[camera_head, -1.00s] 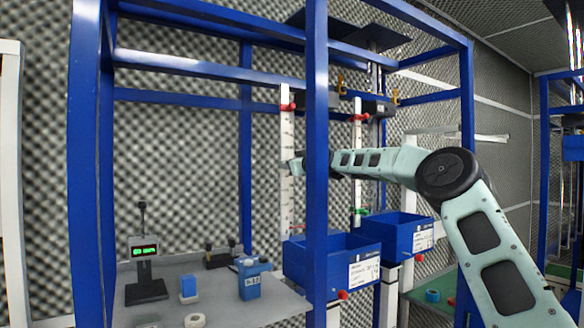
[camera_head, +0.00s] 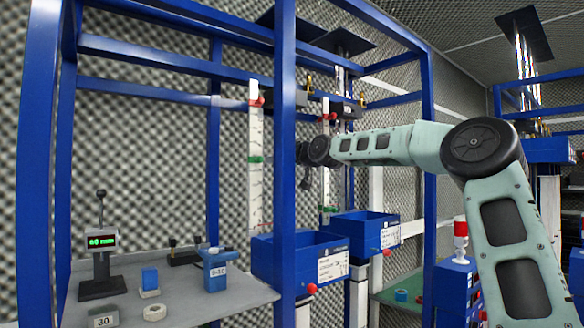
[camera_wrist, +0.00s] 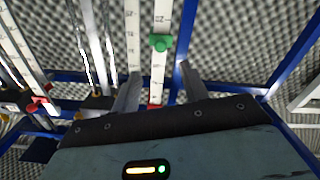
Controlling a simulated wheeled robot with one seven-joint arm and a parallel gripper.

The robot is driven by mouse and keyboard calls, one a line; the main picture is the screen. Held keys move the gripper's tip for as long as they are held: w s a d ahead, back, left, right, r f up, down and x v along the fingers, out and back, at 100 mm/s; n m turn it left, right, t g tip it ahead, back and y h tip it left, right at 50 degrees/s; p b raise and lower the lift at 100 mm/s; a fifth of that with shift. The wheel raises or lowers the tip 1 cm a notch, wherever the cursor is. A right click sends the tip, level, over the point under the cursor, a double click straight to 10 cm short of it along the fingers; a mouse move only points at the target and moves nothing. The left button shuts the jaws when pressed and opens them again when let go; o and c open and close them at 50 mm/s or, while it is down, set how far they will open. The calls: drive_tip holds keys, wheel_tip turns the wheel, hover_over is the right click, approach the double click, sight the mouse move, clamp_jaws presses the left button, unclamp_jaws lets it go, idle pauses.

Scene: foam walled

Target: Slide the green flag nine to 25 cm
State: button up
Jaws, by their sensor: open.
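A green flag (camera_head: 256,160) sits on the left white upright scale (camera_head: 255,200) in the head view, below that scale's red flag (camera_head: 258,100). In the wrist view a green flag (camera_wrist: 159,43) sits on a white scale (camera_wrist: 162,15), beyond my fingertips. My gripper (camera_wrist: 160,70) is open and empty, its two fingers spread on either side of that scale's line, apart from the flag. In the head view my gripper (camera_head: 304,180) is to the right of the left scale, partly behind a blue post. I cannot read the flag's number or exact height.
A second scale (camera_head: 325,170) stands to the right, with its own low green flag (camera_head: 328,209). A blue frame post (camera_head: 284,130) stands in front. Blue bins (camera_head: 290,262) stand below the scales. A shelf (camera_head: 215,300) holds a display stand (camera_head: 101,262) and blue blocks.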

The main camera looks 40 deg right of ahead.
drive_tip(key=s+b, duration=0.2)
drive_tip(key=s, duration=0.4)
drive_tip(key=shift+s+b, duration=0.25)
drive_tip(key=shift+b, duration=0.15)
drive_tip(key=shift+d, duration=0.1)
idle(0.3)
